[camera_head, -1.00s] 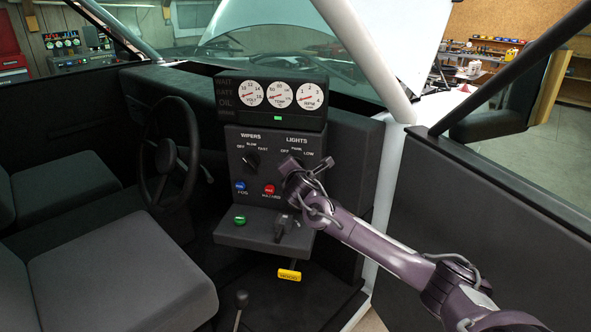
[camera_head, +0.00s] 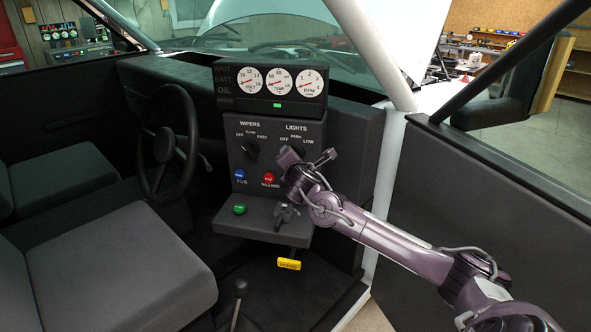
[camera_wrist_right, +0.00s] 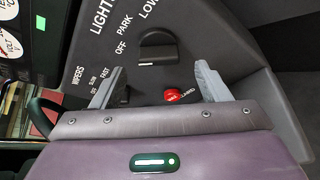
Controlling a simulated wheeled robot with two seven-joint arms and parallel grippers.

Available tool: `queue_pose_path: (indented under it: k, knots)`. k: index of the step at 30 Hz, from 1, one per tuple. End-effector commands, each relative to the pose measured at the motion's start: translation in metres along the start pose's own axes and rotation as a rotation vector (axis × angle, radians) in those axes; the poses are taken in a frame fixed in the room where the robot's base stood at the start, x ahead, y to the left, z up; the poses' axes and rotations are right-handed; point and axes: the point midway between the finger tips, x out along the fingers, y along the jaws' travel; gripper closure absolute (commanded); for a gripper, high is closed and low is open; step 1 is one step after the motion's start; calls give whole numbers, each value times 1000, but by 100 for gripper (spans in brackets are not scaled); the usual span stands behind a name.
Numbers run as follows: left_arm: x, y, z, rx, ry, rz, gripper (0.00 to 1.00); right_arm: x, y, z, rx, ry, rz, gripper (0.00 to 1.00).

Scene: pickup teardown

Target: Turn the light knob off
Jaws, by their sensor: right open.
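The lights knob (camera_wrist_right: 158,48) is a dark round knob with a raised bar on the grey panel, by the labels OFF, PARK and LOW. A short white mark shows on its lower left edge; I cannot tell for sure which label it is set to. My right gripper (camera_wrist_right: 160,76) is open and empty, its two grey fingers apart. The knob appears between and beyond the fingertips, with no contact visible. My left gripper is not in view.
The wipers knob (camera_head: 250,149) is left of the lights knob. A blue fog button (camera_head: 239,174) and red hazard button (camera_head: 268,178) sit below. A shelf with a green button (camera_head: 239,209) juts out under the panel. The steering wheel (camera_head: 168,146) stands to the left.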

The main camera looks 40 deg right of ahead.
Motion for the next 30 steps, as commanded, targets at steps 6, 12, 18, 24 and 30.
queue_pose_path:
  k: [6, 12, 18, 24, 30]
  knots:
    - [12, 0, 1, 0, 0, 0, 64, -28, -2, -2, -2, 2, 0, 31]
    - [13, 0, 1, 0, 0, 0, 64, -36, -1, -2, -2, 1, -1, 31]
    - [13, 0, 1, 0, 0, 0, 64, -36, 0, -1, -2, 1, -1, 31]
    - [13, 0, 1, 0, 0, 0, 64, -36, 0, -1, -1, 1, -1, 31]
    - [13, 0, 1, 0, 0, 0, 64, -41, -8, -18, 30, 32, -18, 31]
